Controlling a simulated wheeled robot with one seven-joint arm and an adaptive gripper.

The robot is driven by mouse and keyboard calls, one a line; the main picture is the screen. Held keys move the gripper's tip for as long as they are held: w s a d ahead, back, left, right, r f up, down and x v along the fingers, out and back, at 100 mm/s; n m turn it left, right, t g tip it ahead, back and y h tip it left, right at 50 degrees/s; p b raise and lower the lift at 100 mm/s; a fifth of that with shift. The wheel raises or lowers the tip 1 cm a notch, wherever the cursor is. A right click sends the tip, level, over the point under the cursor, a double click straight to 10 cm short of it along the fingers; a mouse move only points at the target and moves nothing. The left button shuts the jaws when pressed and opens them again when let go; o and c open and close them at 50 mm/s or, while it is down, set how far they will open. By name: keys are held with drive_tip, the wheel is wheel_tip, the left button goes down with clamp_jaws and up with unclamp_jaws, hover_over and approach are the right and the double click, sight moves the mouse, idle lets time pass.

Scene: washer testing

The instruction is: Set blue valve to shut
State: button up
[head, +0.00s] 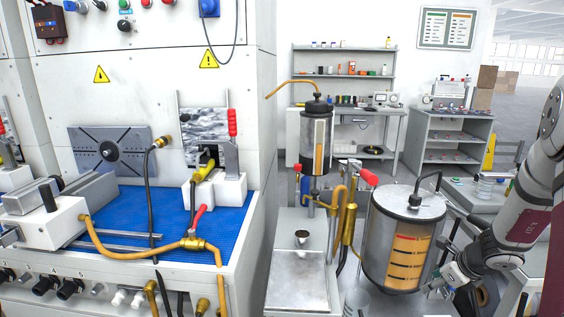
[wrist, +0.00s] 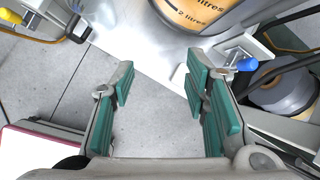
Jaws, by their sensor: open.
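The blue valve shows in the wrist view as a short handle with a blue tip (wrist: 247,64), beside the lower right of the litre-marked tank (wrist: 240,12). It lies to the right of my gripper (wrist: 158,88), whose teal-padded fingers are apart with only grey floor and a pale surface between them. The right finger is nearer the handle but not touching it. In the head view my gripper (head: 447,277) is low, at the right side of the large tank (head: 378,235). I cannot make out the blue valve there.
A round grey-and-copper object (wrist: 283,92) and cables lie right of the valve. In the head view, a red-handled valve (head: 368,177) is above the tank's left side and a washer bench with a blue mat (head: 130,215) is at left.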

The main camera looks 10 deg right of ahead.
drive_tip(key=s+a+r+n+y+p, duration=0.25)
drive_tip(key=a+r+n, duration=0.95)
drive_tip(key=a+r, duration=0.7)
drive_tip(key=s+a+r+n+g+p, duration=0.1)
drive_tip(key=s+a+r+n+p, duration=0.3)
drive_tip(key=s+a+r+n, duration=0.55)
drive_tip(key=s+a+r+n+h+p, duration=0.1)
drive_tip(key=s+r+n, duration=0.2)
drive_tip(key=s, duration=0.6)
drive_tip(key=s+a+r+n+h+p, duration=0.1)
drive_tip(key=s+r+n+p, duration=0.1)
drive_tip(key=s+n, duration=0.5)
drive_tip(key=shift+s+a+r+n+g+h, duration=0.25)
drive_tip(key=shift+s+r+n+g+h, duration=0.15)
drive_tip(key=shift+s+r, duration=0.5)
drive_tip(key=shift+s+a, duration=0.1)
